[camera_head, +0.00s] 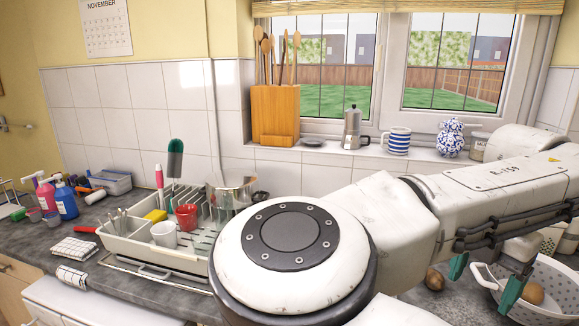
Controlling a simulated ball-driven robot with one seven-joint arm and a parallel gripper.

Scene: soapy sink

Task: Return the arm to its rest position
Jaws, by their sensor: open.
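My white arm (490,195) stretches across the right half of the head view, with a large round joint (290,255) in the lower middle. Its link runs out to the right edge. My gripper (482,288) shows below that link at the lower right.
A cream dish rack (130,247) with a red mug (186,217) and a white mug (164,235) stands left of my joint. Bottles (66,203) stand farther left. A moka pot (352,128) and a striped mug (397,141) stand on the sill. A brown item (434,279) lies near the fingers.

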